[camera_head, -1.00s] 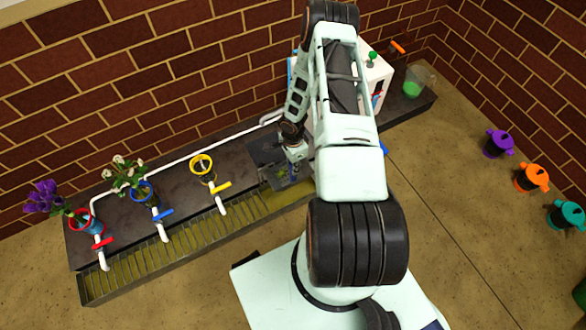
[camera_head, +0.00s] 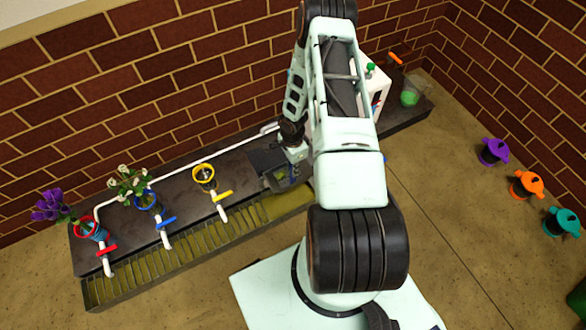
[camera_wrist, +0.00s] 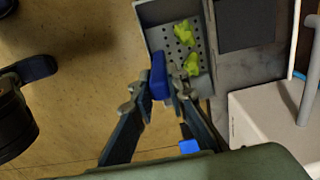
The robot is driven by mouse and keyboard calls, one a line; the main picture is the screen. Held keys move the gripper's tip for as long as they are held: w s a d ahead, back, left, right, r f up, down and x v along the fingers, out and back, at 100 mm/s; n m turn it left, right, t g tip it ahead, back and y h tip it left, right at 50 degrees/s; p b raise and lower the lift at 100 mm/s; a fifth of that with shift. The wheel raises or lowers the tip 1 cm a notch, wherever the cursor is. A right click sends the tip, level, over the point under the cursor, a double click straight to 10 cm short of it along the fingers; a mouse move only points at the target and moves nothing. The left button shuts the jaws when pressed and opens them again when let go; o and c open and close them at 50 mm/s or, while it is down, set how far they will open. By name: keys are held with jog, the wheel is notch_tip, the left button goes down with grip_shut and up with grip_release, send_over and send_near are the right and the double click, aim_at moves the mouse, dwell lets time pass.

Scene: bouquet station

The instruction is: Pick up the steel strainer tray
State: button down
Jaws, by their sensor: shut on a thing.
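The steel strainer tray (camera_wrist: 197,75) is a grey perforated box with bright green scraps (camera_wrist: 187,62) in it. A blue handle (camera_wrist: 158,76) sits at its near left side in the wrist view. My gripper (camera_wrist: 160,88) is shut on this blue handle, one finger on each side of it. In the head view the tray (camera_head: 278,181) shows small at the front edge of the dark counter, just below my gripper (camera_head: 292,168). My arm covers part of the area to its right. I cannot tell whether the tray is clear of its support.
A dark counter (camera_head: 180,208) with a slatted trough (camera_head: 170,260) runs along the brick wall. Potted flowers, a yellow ring holder (camera_head: 204,177) and coloured valves stand left. A white box (camera_head: 372,85) stands right of the tray. Purple, orange and teal lidded pots are at right on open floor.

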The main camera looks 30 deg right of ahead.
jog(key=shift+r+p, duration=0.7)
jog(key=shift+r, duration=0.7)
